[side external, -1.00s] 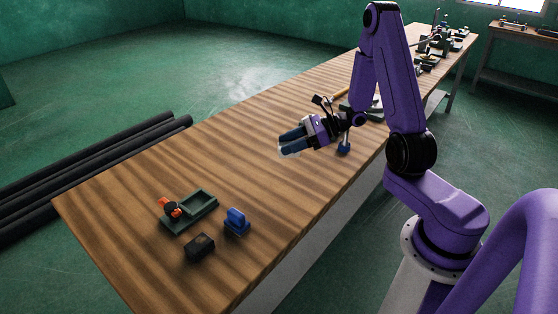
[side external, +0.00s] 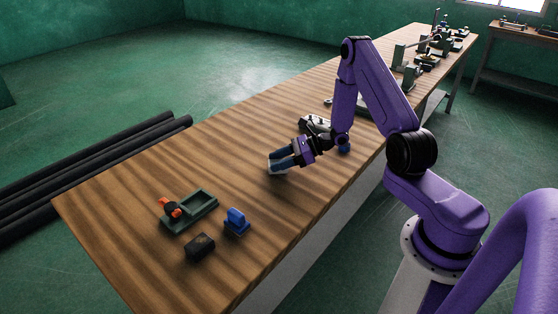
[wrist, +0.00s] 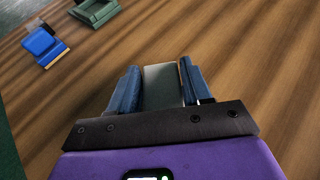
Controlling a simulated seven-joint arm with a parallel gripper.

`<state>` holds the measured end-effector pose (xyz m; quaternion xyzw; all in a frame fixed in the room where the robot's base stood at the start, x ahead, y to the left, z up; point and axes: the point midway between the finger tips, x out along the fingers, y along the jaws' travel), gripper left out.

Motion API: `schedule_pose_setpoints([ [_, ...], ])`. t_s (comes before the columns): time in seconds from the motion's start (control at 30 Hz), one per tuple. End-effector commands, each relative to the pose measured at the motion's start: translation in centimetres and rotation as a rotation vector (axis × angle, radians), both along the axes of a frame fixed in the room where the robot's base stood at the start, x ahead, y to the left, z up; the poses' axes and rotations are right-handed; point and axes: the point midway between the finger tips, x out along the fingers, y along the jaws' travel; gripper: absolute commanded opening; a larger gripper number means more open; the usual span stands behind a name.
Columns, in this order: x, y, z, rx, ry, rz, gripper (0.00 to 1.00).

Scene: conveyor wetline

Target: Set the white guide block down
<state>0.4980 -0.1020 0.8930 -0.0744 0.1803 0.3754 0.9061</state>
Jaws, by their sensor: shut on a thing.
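My gripper (side external: 282,158) is low over the middle of the wooden table. Its two blue fingers are shut on the white guide block, a pale piece that shows at the fingertips (side external: 278,168). In the wrist view the block (wrist: 162,86) looks grey-green and lies between the fingers of my gripper (wrist: 160,85). I cannot tell whether its underside touches the table.
On the table (side external: 130,200) near its close end are a green fixture with an orange clamp (side external: 195,210), a blue block (side external: 236,220) and a dark box (side external: 199,246). The wood between them and my gripper is clear. More equipment (side external: 430,58) stands at the far end.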

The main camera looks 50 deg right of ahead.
Motion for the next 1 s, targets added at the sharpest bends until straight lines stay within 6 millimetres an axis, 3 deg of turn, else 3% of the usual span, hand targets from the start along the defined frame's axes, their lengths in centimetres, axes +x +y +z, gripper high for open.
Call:
schedule_pose_setpoints([
  [0.3, 0.0, 0.0, -0.2, 0.001, -0.001, 0.0, 0.17],
  [0.33, 0.0, 0.0, -0.3, -0.001, -0.001, 0.0, 0.52],
  [0.4, 0.0, 0.0, -0.2, -0.001, -0.001, 0.0, 0.74],
  [0.8, 0.0, -0.1, 0.2, -0.001, -0.001, -0.001, 0.74],
  [1.0, -2.0, -2.2, 1.3, -0.001, -0.001, -0.006, 0.74],
])
